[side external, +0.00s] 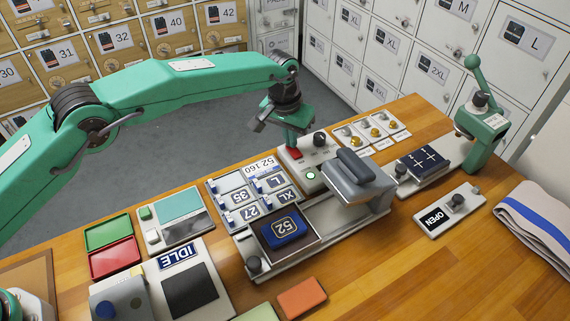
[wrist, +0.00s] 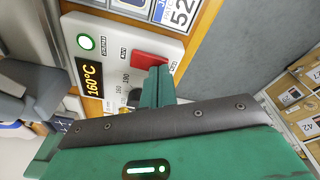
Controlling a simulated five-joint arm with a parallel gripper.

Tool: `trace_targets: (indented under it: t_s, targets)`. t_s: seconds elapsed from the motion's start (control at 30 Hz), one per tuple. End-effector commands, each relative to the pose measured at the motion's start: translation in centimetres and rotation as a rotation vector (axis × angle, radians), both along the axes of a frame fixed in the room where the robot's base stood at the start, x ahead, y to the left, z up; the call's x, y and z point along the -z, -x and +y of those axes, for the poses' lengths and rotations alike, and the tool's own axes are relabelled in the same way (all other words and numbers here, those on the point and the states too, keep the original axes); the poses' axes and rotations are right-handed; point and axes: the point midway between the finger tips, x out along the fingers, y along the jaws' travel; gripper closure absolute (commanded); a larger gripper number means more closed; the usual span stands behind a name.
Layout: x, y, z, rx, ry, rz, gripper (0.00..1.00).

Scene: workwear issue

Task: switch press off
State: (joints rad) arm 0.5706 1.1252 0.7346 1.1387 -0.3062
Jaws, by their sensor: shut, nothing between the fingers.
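The heat press (side external: 362,190) stands mid-bench. Its white control box (side external: 318,158) has a red switch (side external: 291,138), a dark knob and a green lit lamp (side external: 311,175). In the wrist view the red switch (wrist: 147,60) shows beside the lit lamp (wrist: 86,43) and a display (wrist: 91,77) reading 160°C. My gripper (side external: 298,120) is shut and empty, pointing down at the switch end of the box. In the wrist view its fingertips (wrist: 157,84) overlap the switch's edge. I cannot tell whether they touch it.
A blue patch marked 52 (side external: 284,230) lies on the press's pulled-out tray. A rack of number tags (side external: 240,200) is left of the control box. Lockers line the back.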

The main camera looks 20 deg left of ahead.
Motion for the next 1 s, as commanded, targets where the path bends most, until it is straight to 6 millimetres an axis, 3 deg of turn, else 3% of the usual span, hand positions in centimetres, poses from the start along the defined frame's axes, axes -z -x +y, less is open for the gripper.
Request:
trace_targets:
  t_s: [0.37,1.0]
  targets:
    - [0.0,0.0,0.0,0.000,0.000,0.000,1.00]
    - [-3.5,0.0,0.0,0.000,0.000,-0.001,1.00]
